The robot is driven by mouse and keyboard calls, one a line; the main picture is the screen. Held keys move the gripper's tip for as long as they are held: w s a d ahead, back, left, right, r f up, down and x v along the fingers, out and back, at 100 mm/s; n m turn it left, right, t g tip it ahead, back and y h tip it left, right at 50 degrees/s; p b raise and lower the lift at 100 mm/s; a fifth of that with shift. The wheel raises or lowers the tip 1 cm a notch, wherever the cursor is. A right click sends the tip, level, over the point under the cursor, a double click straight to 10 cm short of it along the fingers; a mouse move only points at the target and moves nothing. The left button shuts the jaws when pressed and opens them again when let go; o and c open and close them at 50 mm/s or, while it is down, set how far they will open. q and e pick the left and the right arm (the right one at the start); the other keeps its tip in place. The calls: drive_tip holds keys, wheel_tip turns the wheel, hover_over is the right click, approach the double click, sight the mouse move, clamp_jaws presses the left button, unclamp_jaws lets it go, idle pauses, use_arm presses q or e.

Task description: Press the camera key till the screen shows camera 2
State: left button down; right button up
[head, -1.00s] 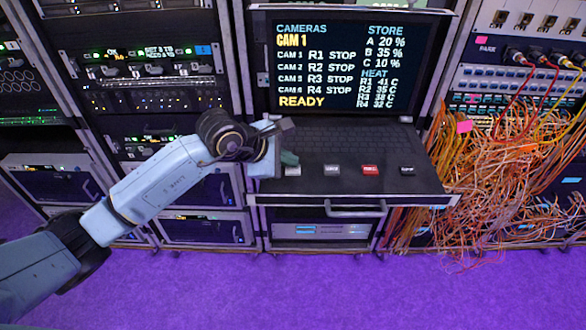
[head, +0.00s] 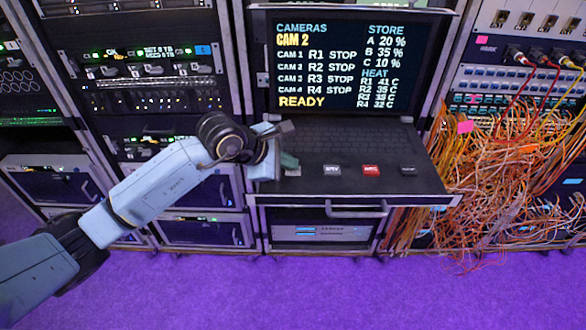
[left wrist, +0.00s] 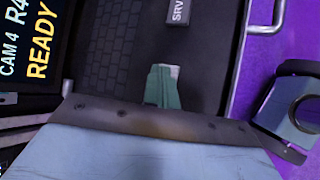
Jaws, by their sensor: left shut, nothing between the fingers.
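The screen (head: 352,62) in the head view reads CAM 2 in yellow at the top left, with READY below. My left gripper (head: 288,161) is at the left end of the keyboard drawer, its green fingers shut and empty. In the left wrist view the fingers (left wrist: 162,88) are over a pale key, mostly hidden under them. This leftmost key (head: 293,172) shows only as a light edge in the head view, and its label is hidden. I cannot tell whether the fingers touch it. My right gripper is not in view.
To the right on the drawer (head: 420,186) are a grey SRV key (head: 332,171), a red key (head: 371,170) and a dark key (head: 408,171). The drawer handle (head: 356,209) sticks out in front. Loose orange cables (head: 480,190) hang at the right. The purple floor is clear.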

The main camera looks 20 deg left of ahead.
sight(289, 172)
use_arm(q)
drive_tip(key=shift+r+p, duration=0.45)
drive_tip(key=shift+r, duration=0.35)
drive_tip(key=shift+r+p, duration=1.45)
drive_tip(key=shift+r, duration=1.1)
